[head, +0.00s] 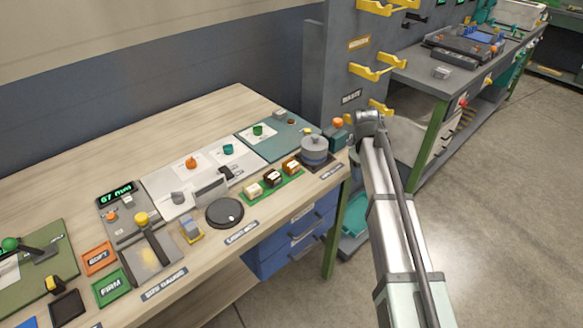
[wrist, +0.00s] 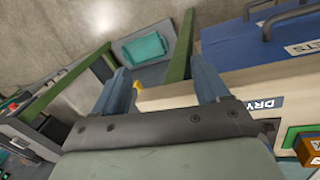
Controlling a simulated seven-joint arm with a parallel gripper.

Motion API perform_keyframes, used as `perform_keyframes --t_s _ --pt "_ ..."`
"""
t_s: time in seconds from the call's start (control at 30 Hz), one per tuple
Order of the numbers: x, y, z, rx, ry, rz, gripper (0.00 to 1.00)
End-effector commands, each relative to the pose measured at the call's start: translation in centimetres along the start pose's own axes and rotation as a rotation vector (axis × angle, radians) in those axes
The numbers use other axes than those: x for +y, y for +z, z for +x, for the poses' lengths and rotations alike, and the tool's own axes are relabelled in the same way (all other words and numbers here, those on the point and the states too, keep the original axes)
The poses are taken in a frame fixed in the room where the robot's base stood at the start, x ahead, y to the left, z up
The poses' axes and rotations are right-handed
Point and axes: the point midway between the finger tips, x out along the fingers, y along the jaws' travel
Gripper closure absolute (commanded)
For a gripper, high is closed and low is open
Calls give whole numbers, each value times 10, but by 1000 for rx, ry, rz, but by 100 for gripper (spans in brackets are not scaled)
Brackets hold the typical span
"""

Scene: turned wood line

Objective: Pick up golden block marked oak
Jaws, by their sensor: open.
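Three small blocks sit in a row on a green tray (head: 275,194) near the table's front right edge in the head view. One is pale (head: 253,190), the middle one is dark brown (head: 272,179), and the right one is golden-brown (head: 291,167). Their markings are too small to read. In the wrist view a golden-brown block (wrist: 310,151) shows at the lower right edge, partly cut off. My gripper (wrist: 161,78) is open with nothing between its fingers. It is off to one side of the blocks, by the table's end. Its fingers are not clear in the head view.
A grey round pot (head: 314,148) stands just right of the blocks, and a black disc (head: 225,212) lies to their left. Blue drawers (head: 290,243) are under the tabletop. A teal bin (wrist: 144,48) is low beside a green table leg (wrist: 181,50). Bare floor lies to the right.

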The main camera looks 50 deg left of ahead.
Motion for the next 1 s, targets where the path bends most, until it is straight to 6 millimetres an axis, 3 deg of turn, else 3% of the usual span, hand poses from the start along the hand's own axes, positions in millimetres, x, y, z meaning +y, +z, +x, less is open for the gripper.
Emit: perform_keyframes --t_s 0.03,0.13,0.2,0.4,0.5,0.73,1.0 --pt "-5 -20 -25 20 10 -28 26" --pt "-24 -52 -69 46 8 -82 26" --pt "-48 -75 -101 57 -20 -122 26" --pt "-121 -113 -161 37 -152 -205 26" --pt "-144 -120 -177 24 -197 -231 26" --pt "-161 -122 -182 14 -229 -249 26" --pt "-169 -121 -146 12 -228 -248 26"
